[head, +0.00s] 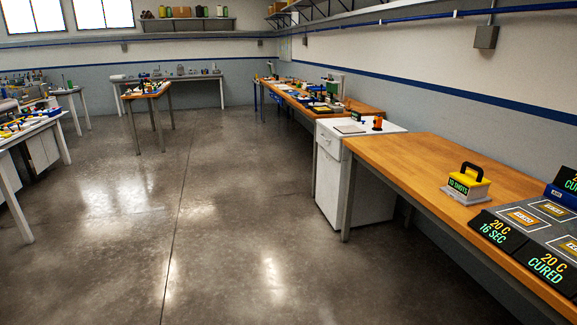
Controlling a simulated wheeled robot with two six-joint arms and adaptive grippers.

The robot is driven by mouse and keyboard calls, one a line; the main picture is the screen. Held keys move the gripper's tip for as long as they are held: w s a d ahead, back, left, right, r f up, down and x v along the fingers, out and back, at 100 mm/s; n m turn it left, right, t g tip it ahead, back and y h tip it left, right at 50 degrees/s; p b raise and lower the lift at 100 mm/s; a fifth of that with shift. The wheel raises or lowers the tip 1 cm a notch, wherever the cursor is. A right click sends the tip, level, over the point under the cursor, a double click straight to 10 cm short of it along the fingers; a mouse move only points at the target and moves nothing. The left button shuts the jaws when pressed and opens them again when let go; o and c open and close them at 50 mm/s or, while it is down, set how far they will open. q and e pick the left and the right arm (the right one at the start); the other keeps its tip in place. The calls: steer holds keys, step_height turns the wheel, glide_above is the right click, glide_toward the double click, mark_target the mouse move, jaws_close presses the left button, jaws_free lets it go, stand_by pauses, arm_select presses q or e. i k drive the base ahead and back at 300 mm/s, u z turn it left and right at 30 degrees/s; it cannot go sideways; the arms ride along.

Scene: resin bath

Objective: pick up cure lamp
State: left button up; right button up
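A yellow block with a black arched handle (468,180) stands upright on a pale base on the wooden bench (400,160) at the right. Its front label appears to read "10 SHOTS"; it looks like the cure lamp, though no label names it so. Nothing touches its handle. Neither of my grippers is in view.
A dark panel (536,222) with marked pads and signs reading "20 C 16 SEC" and "20 C CURED" lies right of the yellow block. A white cabinet (355,175) adjoins the bench. Cluttered tables stand farther back and left. The grey floor (190,220) is open.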

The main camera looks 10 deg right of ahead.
mark_target(469, 185)
steer(key=z, duration=0.25)
steer(key=i, duration=1.15)
steer(key=z, duration=1.2)
steer(key=i, duration=0.9)
steer(key=z, duration=0.9)
